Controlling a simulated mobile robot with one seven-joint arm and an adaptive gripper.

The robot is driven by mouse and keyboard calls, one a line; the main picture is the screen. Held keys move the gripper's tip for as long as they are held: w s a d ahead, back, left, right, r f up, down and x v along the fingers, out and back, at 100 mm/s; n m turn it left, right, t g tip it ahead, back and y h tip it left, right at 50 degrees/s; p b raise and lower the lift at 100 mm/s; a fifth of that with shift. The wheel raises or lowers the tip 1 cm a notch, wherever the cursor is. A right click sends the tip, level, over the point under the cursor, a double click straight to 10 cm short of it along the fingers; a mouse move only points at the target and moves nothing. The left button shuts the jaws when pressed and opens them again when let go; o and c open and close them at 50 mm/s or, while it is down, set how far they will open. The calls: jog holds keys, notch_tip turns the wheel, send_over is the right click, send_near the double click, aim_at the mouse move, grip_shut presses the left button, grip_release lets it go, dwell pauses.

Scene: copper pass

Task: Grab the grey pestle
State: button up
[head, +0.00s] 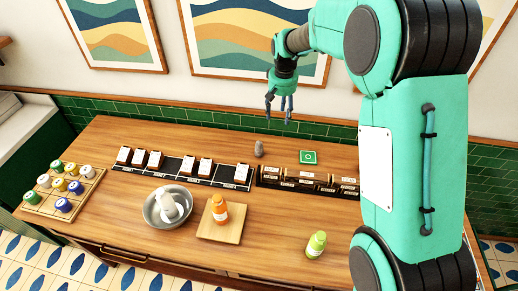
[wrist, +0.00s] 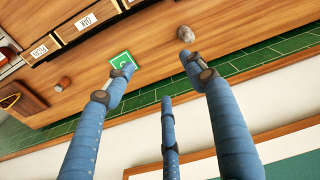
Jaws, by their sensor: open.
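A small grey, rounded upright object that looks like the grey pestle (head: 259,148) stands on the wooden counter behind the row of dark trays. It also shows in the wrist view as a grey-brown knob (wrist: 185,34), beyond the fingertips. My gripper (head: 280,104) hangs above the back of the counter, higher than the pestle and a little to its right, apart from it. In the wrist view its blue fingers (wrist: 165,82) are spread with nothing between them.
A green square (head: 308,157) lies right of the pestle. Dark trays with white cards (head: 180,168) and labelled boxes (head: 305,180) stand in front. A metal bowl (head: 148,214) holds a pale object. An orange bottle (head: 219,208) stands on a board; a green bottle (head: 316,244) stands alone. The wall is behind.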

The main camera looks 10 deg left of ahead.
jog(key=n+g+p, duration=0.1)
jog(key=p, duration=0.1)
send_over(259, 148)
jog(key=w, duration=0.2)
notch_tip(259, 148, down, 13)
jog(key=shift+s+r, duration=0.15)
jog(key=shift+s, duration=0.05)
jog(key=shift+f, duration=4.25)
jog(key=shift+f, duration=0.1)
jog(key=shift+a+f, duration=0.15)
jog(key=shift+f, duration=2.35)
jog(key=shift+c, duration=0.5)
grip_shut()
